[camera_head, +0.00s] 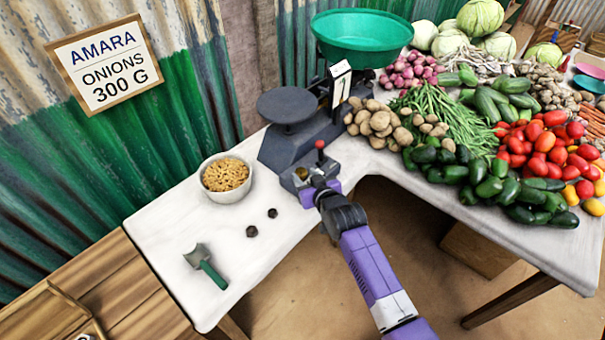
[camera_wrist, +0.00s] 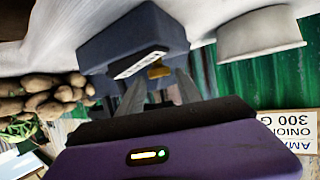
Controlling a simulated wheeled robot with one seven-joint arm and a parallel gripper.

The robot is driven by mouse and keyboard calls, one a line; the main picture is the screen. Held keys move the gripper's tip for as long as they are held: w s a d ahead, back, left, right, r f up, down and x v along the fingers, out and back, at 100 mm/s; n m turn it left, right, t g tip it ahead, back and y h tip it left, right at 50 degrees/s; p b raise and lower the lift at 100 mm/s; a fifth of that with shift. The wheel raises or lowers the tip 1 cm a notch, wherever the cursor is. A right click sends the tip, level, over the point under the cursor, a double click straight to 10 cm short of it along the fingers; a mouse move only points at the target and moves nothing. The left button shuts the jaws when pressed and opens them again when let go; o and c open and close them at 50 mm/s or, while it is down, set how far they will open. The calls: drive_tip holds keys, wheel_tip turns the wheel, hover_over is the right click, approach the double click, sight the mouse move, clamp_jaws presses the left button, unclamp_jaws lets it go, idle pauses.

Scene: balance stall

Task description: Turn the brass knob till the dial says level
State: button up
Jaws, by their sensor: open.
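The balance (camera_head: 290,148) stands on the white table with a dark pan (camera_head: 285,107) on the left and a green pan (camera_head: 360,38) on the right. Its white dial (camera_head: 340,83) shows a dark mark, too small to read. The brass knob (camera_head: 301,173) is on the front box of the balance. In the wrist view the brass knob (camera_wrist: 159,71) shows beside a white marked strip (camera_wrist: 139,62). My gripper (camera_head: 309,183) is at the front box. Its open fingers (camera_wrist: 160,82) point at the knob, one on each side; whether they touch it I cannot tell.
A red-tipped lever (camera_head: 320,147) stands close to my gripper. A bowl (camera_head: 226,191), two dark weights (camera_head: 252,231) and a green-handled tool (camera_head: 208,268) lie to the left. Potatoes (camera_head: 377,122) and other vegetables crowd the right. The front left tabletop is mostly clear.

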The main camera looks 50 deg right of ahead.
sight(301, 175)
drive_tip(key=shift+x, duration=1.2)
clamp_jaws()
